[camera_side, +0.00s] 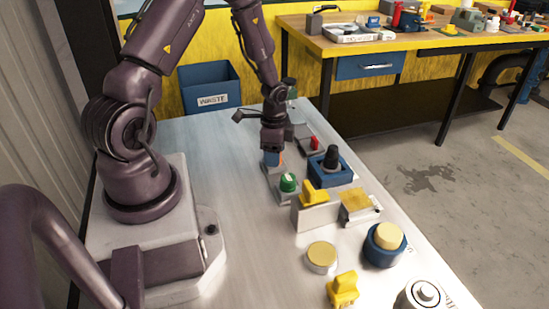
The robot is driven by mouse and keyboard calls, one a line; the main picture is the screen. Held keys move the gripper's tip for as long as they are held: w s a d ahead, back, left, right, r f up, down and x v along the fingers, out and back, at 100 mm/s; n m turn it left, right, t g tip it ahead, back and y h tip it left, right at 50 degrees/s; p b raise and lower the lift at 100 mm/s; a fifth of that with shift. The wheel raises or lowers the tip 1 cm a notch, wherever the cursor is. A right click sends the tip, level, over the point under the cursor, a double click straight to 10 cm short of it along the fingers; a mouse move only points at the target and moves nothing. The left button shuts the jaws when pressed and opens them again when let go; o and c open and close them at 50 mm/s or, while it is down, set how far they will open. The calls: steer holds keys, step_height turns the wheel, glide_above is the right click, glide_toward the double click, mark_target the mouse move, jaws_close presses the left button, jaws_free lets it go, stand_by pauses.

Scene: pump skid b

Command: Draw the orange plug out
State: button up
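My gripper (272,150) points down over a small fixture toward the back of the grey metal table. Right under it a blue part (271,158) shows, with a thin strip of orange (280,160) at its right side. The orange strip looks like the orange plug, but most of it is hidden by the gripper and the blue part. The fixture's grey base (270,169) sits on the table. The view is too small to tell whether the fingers are closed on the plug.
Close by stand a green knob (288,182), a blue box with a black knob (329,168) and a red switch (315,142). Yellow-handled parts (314,194) are nearer. The table (220,150) left of the gripper is clear. A blue waste bin (209,88) stands behind.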

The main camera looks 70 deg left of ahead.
steer(key=c, duration=0.7)
steer(key=shift+c, duration=0.2)
steer(key=shift+r, duration=0.7)
steer(key=shift+r, duration=1.05)
